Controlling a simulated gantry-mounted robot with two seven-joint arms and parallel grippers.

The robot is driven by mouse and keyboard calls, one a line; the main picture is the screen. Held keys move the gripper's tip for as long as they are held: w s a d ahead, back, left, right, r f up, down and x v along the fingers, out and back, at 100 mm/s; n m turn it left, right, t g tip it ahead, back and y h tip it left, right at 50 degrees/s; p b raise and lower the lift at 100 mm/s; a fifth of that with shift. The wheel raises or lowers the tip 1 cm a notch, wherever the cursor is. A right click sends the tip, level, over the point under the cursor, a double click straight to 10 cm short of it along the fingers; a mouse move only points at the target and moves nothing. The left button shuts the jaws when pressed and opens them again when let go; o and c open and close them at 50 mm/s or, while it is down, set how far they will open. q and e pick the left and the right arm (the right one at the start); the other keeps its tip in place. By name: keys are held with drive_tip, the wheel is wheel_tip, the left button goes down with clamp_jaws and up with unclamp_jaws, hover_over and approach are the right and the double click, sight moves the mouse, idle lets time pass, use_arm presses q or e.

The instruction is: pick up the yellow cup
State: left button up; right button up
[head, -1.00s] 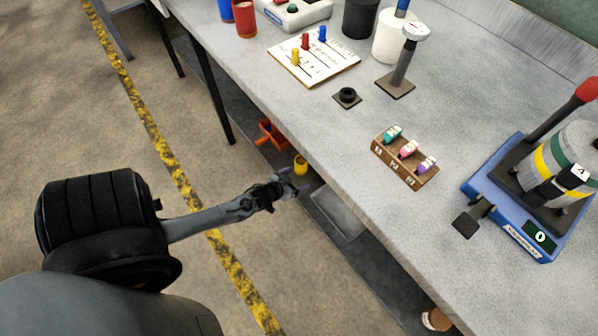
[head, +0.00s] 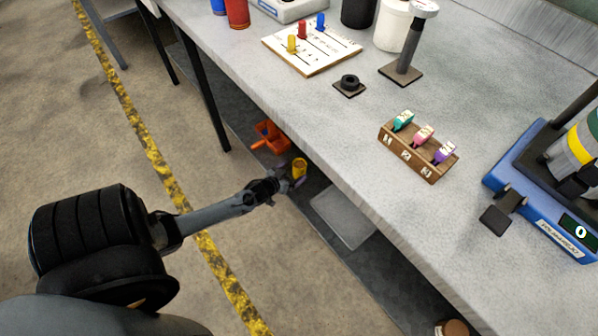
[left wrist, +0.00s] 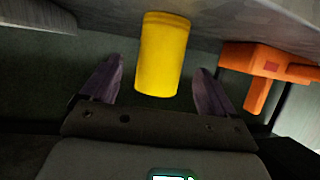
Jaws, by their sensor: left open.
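The yellow cup (head: 299,168) is low beneath the front edge of the table in the head view. In the left wrist view the yellow cup (left wrist: 164,54) lies ahead, between the lines of my two fingers. My left gripper (head: 284,180) is right beside the cup in the head view. In the left wrist view my left gripper (left wrist: 156,85) is open, with a dark finger on each side of the cup's near end. A gap shows between the cup and each finger. My right gripper is not in view.
An orange object (head: 270,138) sits just left of the cup, under the table (head: 330,115). A flat grey panel (head: 342,216) lies below, to the right. The table's front edge overhangs the cup. Floor on the left is open.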

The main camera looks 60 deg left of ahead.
sight(303, 165)
use_arm(q)
drive_tip(key=b+x, duration=0.3)
drive_tip(key=x, duration=0.1)
drive_tip(key=shift+w, duration=0.1)
drive_tip(key=shift+w+a, duration=0.15)
drive_tip(key=shift+w, duration=0.2)
drive_tip(key=shift+s, duration=0.1)
drive_tip(key=shift+c, duration=1.4)
drive_tip(key=shift+r, duration=0.1)
drive_tip(key=c, duration=0.8)
drive_tip(key=shift+c, duration=0.3)
